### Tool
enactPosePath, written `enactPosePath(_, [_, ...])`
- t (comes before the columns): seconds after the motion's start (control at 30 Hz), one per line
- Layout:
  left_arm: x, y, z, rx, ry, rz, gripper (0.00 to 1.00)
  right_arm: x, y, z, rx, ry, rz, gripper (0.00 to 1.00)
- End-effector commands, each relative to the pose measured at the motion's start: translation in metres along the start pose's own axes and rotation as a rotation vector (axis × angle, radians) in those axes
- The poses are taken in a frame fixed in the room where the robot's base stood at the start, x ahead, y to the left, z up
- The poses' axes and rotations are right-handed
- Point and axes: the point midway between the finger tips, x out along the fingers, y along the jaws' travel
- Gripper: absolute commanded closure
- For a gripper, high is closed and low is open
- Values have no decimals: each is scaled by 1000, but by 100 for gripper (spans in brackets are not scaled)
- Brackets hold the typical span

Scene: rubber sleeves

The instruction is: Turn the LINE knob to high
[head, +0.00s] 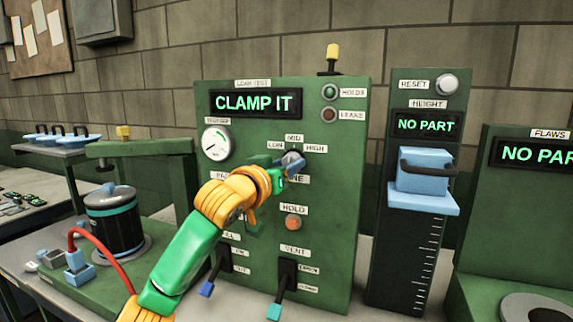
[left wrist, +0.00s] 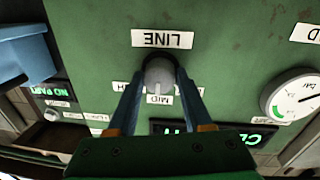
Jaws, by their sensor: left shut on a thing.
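The LINE knob (head: 293,160) is a grey round knob on the green leak-test panel (head: 345,220), below the LOW, MID and HIGH labels. In the left wrist view the picture is upside down and the knob (left wrist: 159,74) sits between my two blue fingers. Its pale mark appears to point at MID, though this is small. My left gripper (head: 284,167) is shut on the knob, its arm reaching up from the lower left. The gripper and fingers partly hide the LINE label in the head view and the LOW and HIGH labels in the left wrist view.
The panel display (head: 255,103) reads CLAMP IT. A pressure gauge (head: 216,144) is left of the knob and an orange HOLD button (head: 293,223) below. Blue-tipped (head: 207,288) and teal-tipped (head: 274,311) levers project low down. A height stand (head: 411,255) is at right.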

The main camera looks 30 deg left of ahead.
Motion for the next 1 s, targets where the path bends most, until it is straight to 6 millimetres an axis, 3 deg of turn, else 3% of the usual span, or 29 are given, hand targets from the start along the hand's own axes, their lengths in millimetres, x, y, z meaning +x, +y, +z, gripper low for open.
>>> enactPosePath(0.6, [0,1,-7,462,-36,-6,100,-47,1,-4,0,-1,0,27])
enactPosePath(1.0, [0,1,-6,695,-53,-10,100,-67,1,-6,0,-1,0,27])
